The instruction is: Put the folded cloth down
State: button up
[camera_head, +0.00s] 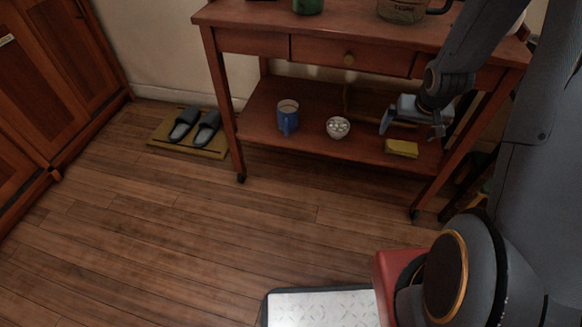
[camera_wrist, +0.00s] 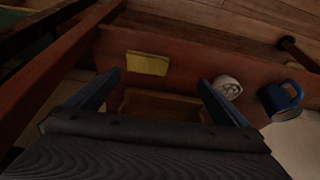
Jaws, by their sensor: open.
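The folded cloth (camera_head: 402,148) is yellow and lies flat on the lower shelf (camera_head: 262,118) of the wooden cart, towards its right end and front edge. It also shows in the wrist view (camera_wrist: 147,63), beyond my fingertips and a little left of the middle. My gripper (camera_head: 412,124) is above and slightly behind the cloth, apart from it. In the wrist view my two fingers (camera_wrist: 160,82) are spread wide with nothing held between them.
A blue mug (camera_head: 288,117) and a bowl of white pieces (camera_head: 338,128) stand on the lower shelf, left of the cloth. The cart's drawer front (camera_head: 350,57) and top are above. Grey slippers (camera_head: 195,128) lie on a mat. The wooden floor in front is clear.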

jog(key=s+a+r+n+g+y, duration=0.1)
jog(key=s+a+r+n, duration=0.2)
jog(key=a, duration=0.9)
jog(key=s+a+r+n, duration=0.2)
jog(key=s+a+r, duration=0.25)
jog(key=a, duration=0.65)
jog(key=s+a+r+n+g, duration=0.1)
jog(key=s+a+r+n, duration=0.1)
jog(key=s+a, duration=0.5)
jog(key=s+a+r+n+g, duration=0.2)
jog(key=s+a+r, duration=0.3)
jog(key=s, duration=0.7)
jog(key=shift+s+a+n+y, duration=0.15)
jog(key=shift+a+n+y, duration=0.15)
jog(key=shift+a, duration=0.8)
jog(key=shift+r, duration=0.1)
jog(key=d+r+m+p, duration=0.3)
jog(key=d+r+p, duration=0.7)
jog(key=r+p, duration=0.3)
jog(key=d+r+m+p, duration=0.4)
jog(key=d+r+p, duration=0.7)
jog(key=r+p, duration=0.3)
jog(key=shift+r+p, duration=0.15)
jog(key=shift+p, duration=0.6)
